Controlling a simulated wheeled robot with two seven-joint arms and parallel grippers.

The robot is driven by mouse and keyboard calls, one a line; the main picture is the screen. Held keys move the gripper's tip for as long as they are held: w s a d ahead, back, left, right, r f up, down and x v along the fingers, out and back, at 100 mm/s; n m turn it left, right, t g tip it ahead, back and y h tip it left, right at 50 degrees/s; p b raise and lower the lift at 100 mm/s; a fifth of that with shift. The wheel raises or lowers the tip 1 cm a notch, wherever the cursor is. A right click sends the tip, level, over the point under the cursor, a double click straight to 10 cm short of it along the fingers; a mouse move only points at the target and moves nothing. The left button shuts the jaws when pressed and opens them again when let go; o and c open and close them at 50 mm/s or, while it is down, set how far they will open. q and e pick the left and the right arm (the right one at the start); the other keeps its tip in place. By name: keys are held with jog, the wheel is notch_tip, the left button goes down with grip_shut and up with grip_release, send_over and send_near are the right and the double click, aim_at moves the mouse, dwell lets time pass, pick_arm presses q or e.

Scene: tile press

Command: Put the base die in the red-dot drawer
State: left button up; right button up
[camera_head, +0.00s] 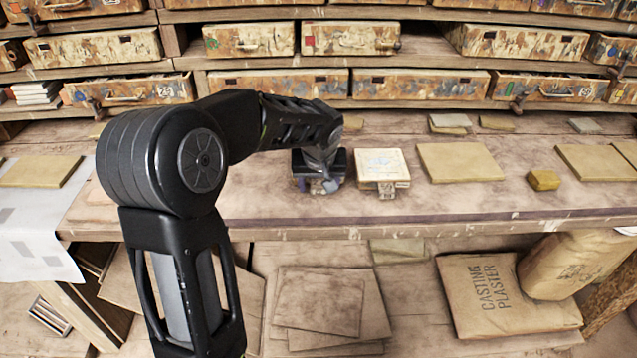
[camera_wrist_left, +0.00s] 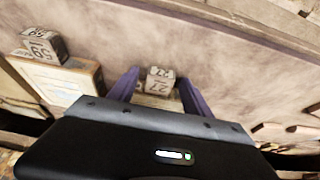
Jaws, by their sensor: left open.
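My left gripper (camera_head: 318,187) reaches down low over the bench, left of a cream block, with its jaws open. In the left wrist view its purple fingers (camera_wrist_left: 157,88) stand on either side of a small pale die marked 27 (camera_wrist_left: 160,79). The die's lower part is hidden by the gripper, and I cannot tell whether it rests on something. Another die, marked 59 (camera_wrist_left: 42,45), sits at the block's near side; it also shows in the head view (camera_head: 389,191). The red-dot drawer (camera_head: 355,39) is in the shelf row behind the bench and looks shut.
The cream block (camera_head: 380,163) is close right of my gripper. A green-marked drawer (camera_head: 248,40) adjoins the red-dot one. Flat tan tiles (camera_head: 459,162) and a yellow lump (camera_head: 543,180) lie further right. A plaster sack (camera_head: 505,295) lies below the bench.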

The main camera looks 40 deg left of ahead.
pick_arm(q)
jog(key=shift+r, duration=0.2)
jog(key=shift+s+d+r, duration=0.1)
jog(key=shift+r, duration=0.2)
jog(key=v, duration=1.1)
jog(key=shift+s, duration=0.1)
